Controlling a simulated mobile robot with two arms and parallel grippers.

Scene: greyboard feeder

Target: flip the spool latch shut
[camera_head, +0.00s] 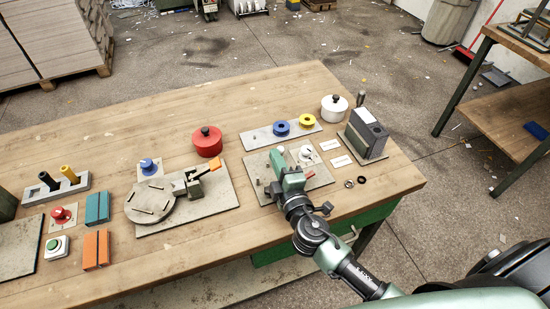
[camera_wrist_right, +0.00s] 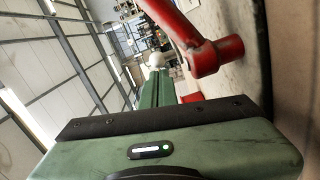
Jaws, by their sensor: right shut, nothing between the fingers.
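My right gripper (camera_head: 277,158) is shut and empty, low over a grey plate (camera_head: 267,195) near the table's right side. A red lever (camera_wrist_right: 206,55) with a round barrel end stands close beside my gripper in the right wrist view; it looks like the latch. In the head view a small red part (camera_head: 310,175) shows just right of my gripper. My gripper and arm hide much of this fixture, so I cannot tell the latch's full position or whether they touch. My left gripper is out of view.
A white knob (camera_head: 306,153) is close to the gripper's right. Blue (camera_head: 281,128) and yellow (camera_head: 307,121) spools sit behind. A black-grey box (camera_head: 367,130) stands to the right. A clamp with an orange handle (camera_head: 212,164) and a red pot (camera_head: 208,142) are to the left.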

